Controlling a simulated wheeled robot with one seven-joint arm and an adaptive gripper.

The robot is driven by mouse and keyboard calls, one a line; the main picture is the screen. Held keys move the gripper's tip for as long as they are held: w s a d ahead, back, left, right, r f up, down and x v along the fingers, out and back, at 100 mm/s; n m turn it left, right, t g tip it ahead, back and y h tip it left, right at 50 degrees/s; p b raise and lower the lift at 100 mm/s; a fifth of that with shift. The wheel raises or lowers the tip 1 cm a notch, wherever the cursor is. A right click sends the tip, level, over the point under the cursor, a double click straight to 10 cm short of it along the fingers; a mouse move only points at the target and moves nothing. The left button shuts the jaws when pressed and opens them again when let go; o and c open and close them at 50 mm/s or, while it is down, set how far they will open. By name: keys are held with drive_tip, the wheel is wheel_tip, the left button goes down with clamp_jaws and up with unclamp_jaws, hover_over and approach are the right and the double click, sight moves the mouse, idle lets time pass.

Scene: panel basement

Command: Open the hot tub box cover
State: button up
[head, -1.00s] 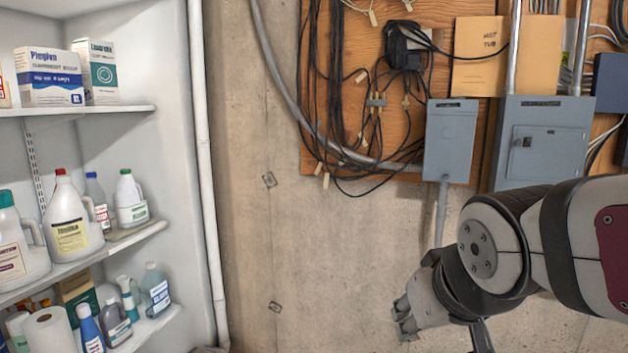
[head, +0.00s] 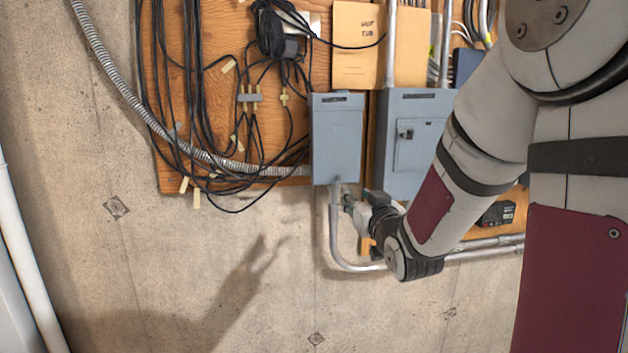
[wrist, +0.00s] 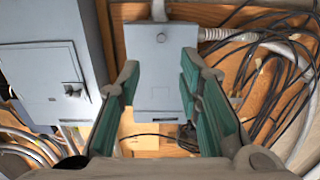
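The small grey electrical box (head: 337,140) hangs on the wall panel, just left of and below a card marked "HOT TUB" (head: 366,40). Its front cover looks shut. In the head view my gripper (head: 350,203) is just under the box's lower right corner; the contact there is unclear. The wrist view looks upside down. There my gripper (wrist: 160,78) is open, with green-padded fingers and nothing between them. The small box (wrist: 152,50) shows beyond and between the fingers, with a round knob-like spot near the conduit end.
A larger grey panel box (head: 412,140) is right of the small box. Black cables (head: 200,90) hang to its left. A metal conduit (head: 345,262) bends below it. A small black device (head: 496,213) is at lower right.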

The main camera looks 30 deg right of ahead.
sight(339, 179)
drive_tip(key=x, duration=1.3)
drive_tip(key=shift+a, duration=0.1)
drive_tip(key=shift+c, duration=0.3)
clamp_jaws()
